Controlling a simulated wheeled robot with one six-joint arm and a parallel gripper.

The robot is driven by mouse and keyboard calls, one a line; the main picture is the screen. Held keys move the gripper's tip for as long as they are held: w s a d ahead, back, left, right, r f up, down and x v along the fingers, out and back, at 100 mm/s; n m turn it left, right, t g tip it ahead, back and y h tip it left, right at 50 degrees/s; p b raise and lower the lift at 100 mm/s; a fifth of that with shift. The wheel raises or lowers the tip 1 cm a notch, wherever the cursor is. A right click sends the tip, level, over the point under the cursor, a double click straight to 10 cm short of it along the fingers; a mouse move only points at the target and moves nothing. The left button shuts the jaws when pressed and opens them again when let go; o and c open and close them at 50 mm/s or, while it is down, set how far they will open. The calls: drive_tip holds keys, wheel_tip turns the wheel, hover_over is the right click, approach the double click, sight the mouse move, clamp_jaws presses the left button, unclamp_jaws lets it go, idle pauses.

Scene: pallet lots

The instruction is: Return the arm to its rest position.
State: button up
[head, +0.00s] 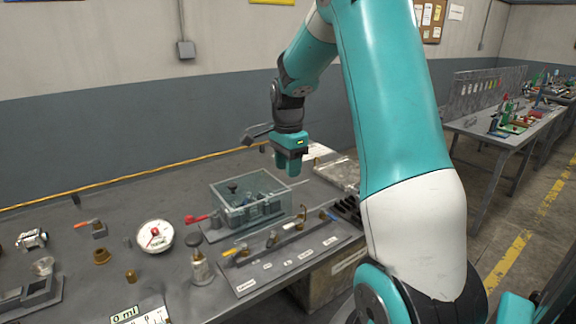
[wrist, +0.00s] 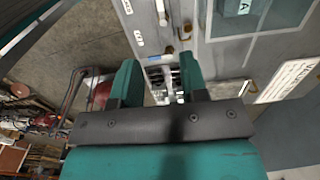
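My arm is raised and bent over the workbench (head: 120,222). My gripper (head: 289,166) hangs from it, pointing down, behind and above the right end of a clear bin (head: 243,216). In the wrist view the two teal fingers of my gripper (wrist: 160,70) stand apart. Nothing shows held between them; only background lies in the gap.
The bin holds dark parts. A labelled board (head: 288,258) with several fittings lies in front of it. A round gauge (head: 154,236), a red-handled valve (head: 200,218) and small brass parts stand to the left. A second table (head: 500,130) stands across the floor at right.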

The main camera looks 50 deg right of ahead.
idle(0.3)
drive_tip(key=s+a+r+n+t+y, duration=0.1)
drive_tip(key=s+a+r+n, duration=0.15)
drive_tip(key=a+n, duration=0.65)
drive_tip(key=s+a+r+n+y, duration=0.1)
drive_tip(key=s+a+r+n, duration=0.3)
drive_tip(key=a, duration=0.9)
drive_tip(key=s+a+n+g+y, duration=0.1)
drive_tip(key=s+a+n+y, duration=0.1)
drive_tip(key=s+a+n, duration=1.1)
drive_tip(key=shift+s+a+f+n, duration=0.25)
drive_tip(key=shift+s+n, duration=0.2)
drive_tip(key=shift+n, duration=0.55)
drive_tip(key=shift+d, duration=0.1)
